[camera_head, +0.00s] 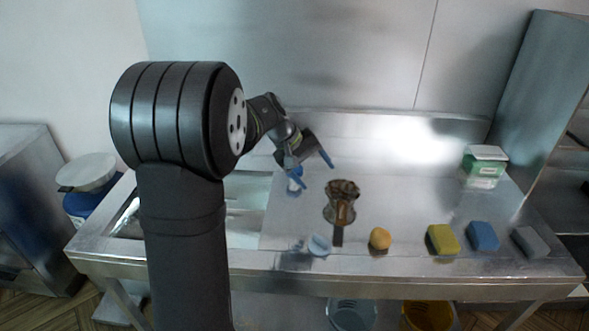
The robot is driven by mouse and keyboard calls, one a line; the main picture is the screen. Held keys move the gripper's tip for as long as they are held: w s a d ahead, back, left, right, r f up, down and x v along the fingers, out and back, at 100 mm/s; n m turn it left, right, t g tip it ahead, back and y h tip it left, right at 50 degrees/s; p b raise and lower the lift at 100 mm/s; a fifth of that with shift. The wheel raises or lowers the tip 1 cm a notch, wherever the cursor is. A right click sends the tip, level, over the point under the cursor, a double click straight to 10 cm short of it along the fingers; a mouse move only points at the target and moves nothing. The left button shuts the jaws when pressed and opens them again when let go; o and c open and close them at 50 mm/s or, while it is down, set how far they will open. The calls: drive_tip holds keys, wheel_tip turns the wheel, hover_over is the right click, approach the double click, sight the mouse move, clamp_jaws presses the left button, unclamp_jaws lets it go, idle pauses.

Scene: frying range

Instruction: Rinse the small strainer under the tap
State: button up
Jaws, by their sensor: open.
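A brownish mesh-like round head with a dark handle, which looks like the small strainer (342,190), lies on the steel counter right of the sink. Its handle points toward the front edge. My gripper (313,170) has blue-tipped fingers spread apart with nothing between them. It hangs behind and left of the strainer, apart from it. The sink basin (246,218) lies left of the strainer, partly hidden by my arm. No tap can be made out; my arm covers part of that side.
A pale blue round item (319,245), an orange-yellow lump (380,239), a yellow sponge (442,239), a blue sponge (482,236) and a grey block (529,242) line the front. A green-and-white box (484,167) stands back right.

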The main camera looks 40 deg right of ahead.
drive_tip(key=w+a+f+n+g+h, duration=0.1)
drive_tip(key=w+f+n, duration=0.1)
drive_tip(key=w+a+f+n+g+h, duration=0.1)
drive_tip(key=f+n+h, duration=0.1)
drive_tip(key=n, duration=0.1)
drive_tip(key=w+a+f+n+g+h, duration=0.1)
drive_tip(key=w+f+n, duration=0.1)
drive_tip(key=n, duration=0.1)
drive_tip(key=shift+w+f, duration=0.2)
drive_tip(key=shift+w, duration=0.1)
drive_tip(key=w+a+f+n+t+h, duration=0.45)
drive_tip(key=w+a+n+h, duration=0.4)
drive_tip(key=w+n, duration=0.4)
drive_tip(key=s+d, duration=0.1)
drive_tip(key=d, duration=0.5)
drive_tip(key=s+d, duration=0.1)
drive_tip(key=d, duration=0.5)
drive_tip(key=s+d, duration=0.1)
drive_tip(key=d, duration=0.5)
drive_tip(key=shift+s, duration=0.1)
drive_tip(key=shift+c, duration=0.2)
drive_tip(key=shift+n, duration=0.25)
drive_tip(key=c, duration=0.9)
